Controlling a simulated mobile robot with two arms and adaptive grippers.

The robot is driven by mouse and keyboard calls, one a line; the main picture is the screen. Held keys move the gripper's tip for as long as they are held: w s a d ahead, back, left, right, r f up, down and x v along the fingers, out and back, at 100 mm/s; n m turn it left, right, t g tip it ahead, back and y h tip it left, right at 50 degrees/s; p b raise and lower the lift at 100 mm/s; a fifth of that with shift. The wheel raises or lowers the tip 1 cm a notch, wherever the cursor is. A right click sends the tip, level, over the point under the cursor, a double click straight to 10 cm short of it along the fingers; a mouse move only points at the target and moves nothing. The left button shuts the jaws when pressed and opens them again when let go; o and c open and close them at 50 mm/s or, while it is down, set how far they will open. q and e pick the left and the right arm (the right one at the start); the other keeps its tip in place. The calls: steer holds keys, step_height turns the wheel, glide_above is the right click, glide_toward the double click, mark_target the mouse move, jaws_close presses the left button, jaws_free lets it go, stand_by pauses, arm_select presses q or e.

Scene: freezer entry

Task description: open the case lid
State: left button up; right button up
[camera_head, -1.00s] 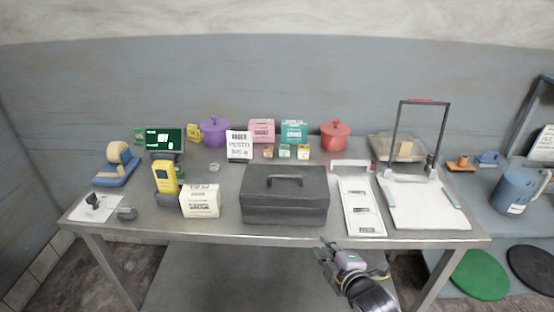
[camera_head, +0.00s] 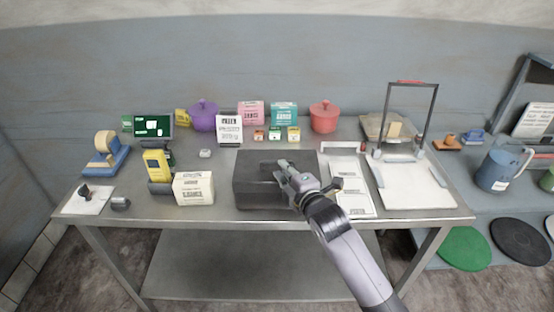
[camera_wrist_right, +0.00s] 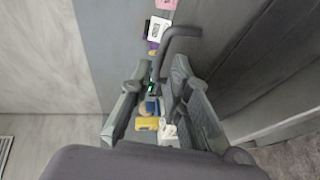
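The dark grey case (camera_head: 262,196) stands shut near the front of the metal table, with a handle (camera_head: 270,165) on its lid. My right gripper (camera_head: 285,173) is over the right part of the lid, close to the handle. In the right wrist view the lid (camera_wrist_right: 265,65) fills the right side. There the fingers of my right gripper (camera_wrist_right: 160,95) are spread apart, and the handle (camera_wrist_right: 178,45) shows ahead of and partly between them. I cannot tell whether they touch it. My left gripper is not in view.
A white box (camera_head: 193,188) and a yellow device (camera_head: 157,164) stand left of the case. A white panel (camera_head: 351,187) lies close on its right. Small boxes, a purple pot (camera_head: 204,117) and a red pot (camera_head: 324,118) stand behind. The front left table edge has some free room.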

steer(key=x, duration=0.5)
steer(key=shift+w+a+f, duration=0.1)
steer(key=shift+w+a, duration=0.05)
steer(key=shift+w, duration=0.15)
steer(key=shift+c, duration=0.2)
jaws_close()
stand_by(0.4)
